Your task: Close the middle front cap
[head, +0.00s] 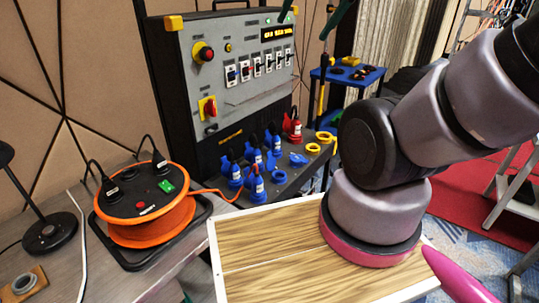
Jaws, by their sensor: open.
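A sloped grey socket panel (294,184) juts from the foot of the control box. Along its front edge are a blue plugged connector (256,188), a blue ring-shaped cap or socket (279,176), a blue cap (298,159) that looks raised open, and yellow rings (312,149). Which one is the middle front cap, I cannot tell for certain. My gripper (303,30) shows only as two dark green fingers at the top edge, spread apart and empty. It appears well above the panel, touching none of the caps.
The control box (236,80) with switches stands behind the panel. Blue plugs and a red plug (292,128) crowd the panel's back rows. An orange cable reel (150,210) and a lamp (48,232) stand left. A blue-topped cart (347,75) stands behind right.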

